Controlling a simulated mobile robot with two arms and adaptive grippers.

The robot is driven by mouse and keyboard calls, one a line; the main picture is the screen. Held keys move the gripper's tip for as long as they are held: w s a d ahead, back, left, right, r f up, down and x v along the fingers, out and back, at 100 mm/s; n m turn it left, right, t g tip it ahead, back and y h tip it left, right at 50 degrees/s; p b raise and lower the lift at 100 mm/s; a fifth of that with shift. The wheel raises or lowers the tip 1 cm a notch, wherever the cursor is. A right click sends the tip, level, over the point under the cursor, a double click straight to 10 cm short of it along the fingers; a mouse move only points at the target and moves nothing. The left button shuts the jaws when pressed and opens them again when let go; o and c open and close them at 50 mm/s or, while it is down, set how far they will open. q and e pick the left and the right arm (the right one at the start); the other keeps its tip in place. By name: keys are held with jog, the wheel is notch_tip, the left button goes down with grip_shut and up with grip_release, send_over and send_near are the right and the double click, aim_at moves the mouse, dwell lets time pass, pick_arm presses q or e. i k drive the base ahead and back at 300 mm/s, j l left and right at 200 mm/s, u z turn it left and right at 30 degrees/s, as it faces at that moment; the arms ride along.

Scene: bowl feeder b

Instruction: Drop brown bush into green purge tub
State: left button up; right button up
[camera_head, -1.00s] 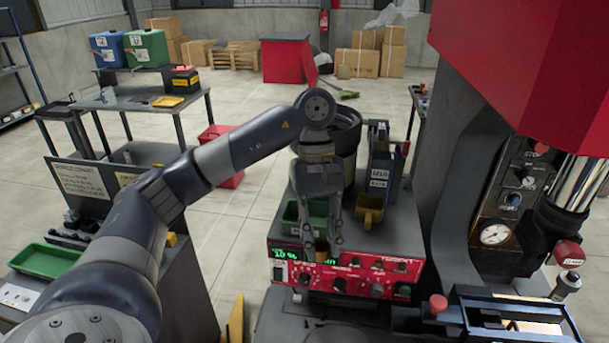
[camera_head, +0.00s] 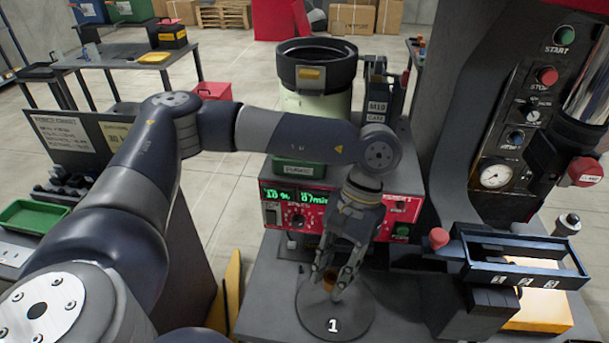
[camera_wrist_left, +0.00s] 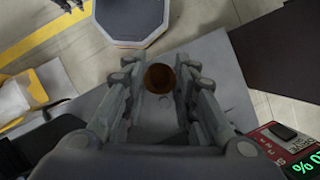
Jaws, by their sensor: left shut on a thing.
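My left gripper (camera_head: 338,283) is shut on the brown bush (camera_head: 329,281) and holds it over the round grey plate marked 1 (camera_head: 335,312). The left wrist view shows the bush (camera_wrist_left: 160,78) between the two fingertips. The green purge tub (camera_head: 298,170) sits on the feeder top, behind the red control panel, farther back than the gripper. My left forearm crosses in front of the tub, so its upper part is hidden. My right gripper is in neither view.
The red control panel (camera_head: 283,203) stands between gripper and tub. The dark-rimmed bowl (camera_head: 318,68) and the M10 bin (camera_head: 377,108) stand behind. A blue frame rack (camera_head: 526,270) and the press with red knobs stand to the right. A green tray (camera_head: 38,216) lies far left.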

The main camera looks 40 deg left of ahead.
aim_at(294, 166)
jog(key=u, duration=0.95)
